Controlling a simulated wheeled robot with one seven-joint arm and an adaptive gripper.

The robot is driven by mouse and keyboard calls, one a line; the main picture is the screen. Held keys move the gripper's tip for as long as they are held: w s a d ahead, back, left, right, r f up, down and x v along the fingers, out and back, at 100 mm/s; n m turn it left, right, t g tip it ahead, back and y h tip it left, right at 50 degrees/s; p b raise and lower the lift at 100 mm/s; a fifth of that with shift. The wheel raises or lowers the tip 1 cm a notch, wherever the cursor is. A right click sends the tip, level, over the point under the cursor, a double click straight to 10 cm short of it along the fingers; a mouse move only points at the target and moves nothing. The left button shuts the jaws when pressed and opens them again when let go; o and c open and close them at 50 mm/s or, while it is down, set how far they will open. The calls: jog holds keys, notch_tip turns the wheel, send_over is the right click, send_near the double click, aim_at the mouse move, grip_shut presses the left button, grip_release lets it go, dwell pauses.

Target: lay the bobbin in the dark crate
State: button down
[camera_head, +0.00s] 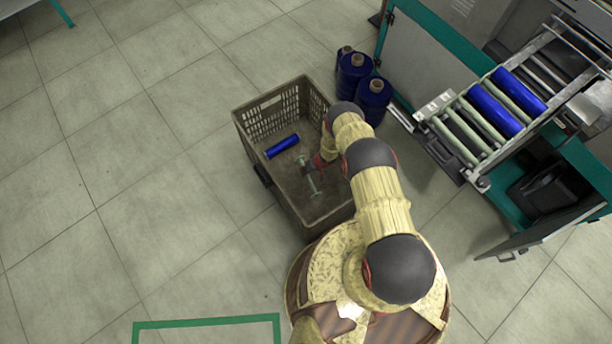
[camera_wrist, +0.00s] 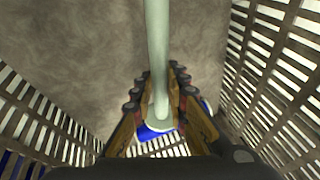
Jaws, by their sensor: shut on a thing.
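The dark crate (camera_head: 243,133) stands on the floor left of my arm, its slatted walls also showing in the wrist view (camera_wrist: 262,62). My gripper (camera_head: 316,165) reaches down inside it and is shut on a thin pale-green empty bobbin (camera_head: 311,178). In the wrist view the bobbin (camera_wrist: 157,50) runs up from between the fingers (camera_wrist: 160,100) to the top edge. I cannot tell whether it touches the crate bottom. A blue wound bobbin (camera_head: 282,146) lies inside the crate, left of my gripper; a blue patch (camera_wrist: 146,133) shows behind the fingers.
Several large blue spools (camera_head: 373,98) stand just beyond the crate's right rear. A machine with a roller rack (camera_head: 470,127) bearing blue rolls (camera_head: 495,110) is at the right. The tiled floor (camera_head: 120,160) on the left is clear. A green floor outline (camera_head: 205,321) lies at the front.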

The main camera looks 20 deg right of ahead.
notch_tip(320, 180, down, 7)
jog(key=b, duration=0.2)
jog(key=shift+f+b, duration=0.15)
jog(key=shift+b, duration=0.15)
